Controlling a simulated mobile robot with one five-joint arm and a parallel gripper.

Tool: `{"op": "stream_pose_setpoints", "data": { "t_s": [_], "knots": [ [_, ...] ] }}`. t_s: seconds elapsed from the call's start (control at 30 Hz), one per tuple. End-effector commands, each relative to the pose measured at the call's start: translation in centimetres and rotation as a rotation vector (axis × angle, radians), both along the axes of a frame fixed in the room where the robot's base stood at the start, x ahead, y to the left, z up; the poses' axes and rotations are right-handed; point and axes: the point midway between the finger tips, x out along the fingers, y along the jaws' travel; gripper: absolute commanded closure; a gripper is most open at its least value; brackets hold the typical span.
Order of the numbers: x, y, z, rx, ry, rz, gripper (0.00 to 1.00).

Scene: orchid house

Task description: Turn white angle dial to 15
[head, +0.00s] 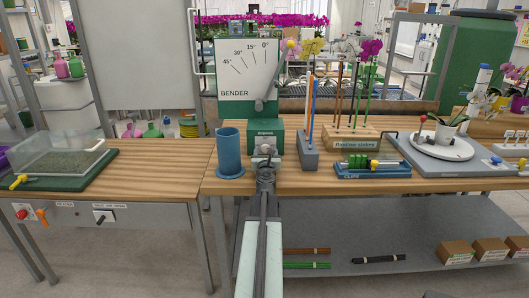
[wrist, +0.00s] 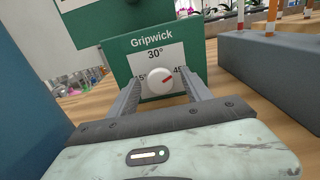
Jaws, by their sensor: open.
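The white angle dial (wrist: 160,81) is a round knob on a white plate on the front of a green box (wrist: 125,62) labelled Gripwick. The plate has marks 15° at left, 30° at top and 45° at right. In the head view my gripper (head: 265,160) is in front of the green box (head: 278,127) and partly hides the dial.
Above the box stands a BENDER board (head: 245,65) with an angle scale and a grey lever (head: 269,92). A blue cup (head: 229,153) stands close on the left. A grey block (head: 308,156) with upright sticks stands close on the right.

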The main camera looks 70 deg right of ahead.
Motion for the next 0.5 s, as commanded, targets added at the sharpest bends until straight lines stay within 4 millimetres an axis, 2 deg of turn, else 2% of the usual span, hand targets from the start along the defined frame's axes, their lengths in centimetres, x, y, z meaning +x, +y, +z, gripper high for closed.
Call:
{"op": "stream_pose_setpoints", "data": {
  "t_s": [0.03,0.23,0.37,0.5],
  "knots": [
    [0.01,0.03,0.00,0.000,0.000,0.000,0.45],
    [0.04,0.06,0.00,0.000,0.000,0.001,1.00],
    [0.07,0.09,0.00,-0.011,0.025,0.001,1.00],
    [0.16,0.13,-0.02,-0.077,0.173,0.001,1.00]
  ]
}}
